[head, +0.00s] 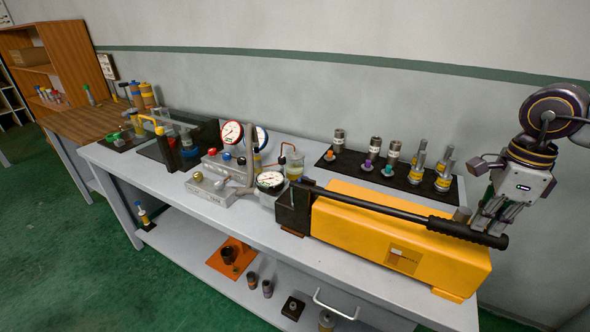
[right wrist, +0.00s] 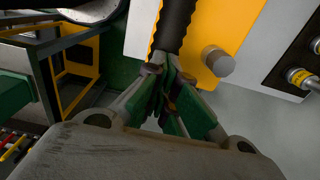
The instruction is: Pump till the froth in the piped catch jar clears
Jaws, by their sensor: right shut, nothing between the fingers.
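The yellow hand pump (head: 400,245) lies along the front right of the bench. Its black handle (head: 375,208) lies low along the top, with a ribbed grip at the right end; the grip also shows in the right wrist view (right wrist: 177,25). My right gripper (head: 484,226) is at the grip's end, its fingers shut with nothing between them. Whether they touch the grip is unclear. The catch jar (head: 294,168), with a copper pipe (head: 284,148), stands behind the pump head and holds yellowish liquid; froth is too small to judge. My left gripper is out of view.
A dial gauge (head: 270,181) sits beside the jar, with red-rimmed (head: 231,133) and blue-rimmed (head: 262,138) gauges behind. A black tray (head: 335,163) of fittings lies behind the pump. A grey valve block (head: 212,190) stands left. The lower shelf (head: 195,240) holds loose parts.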

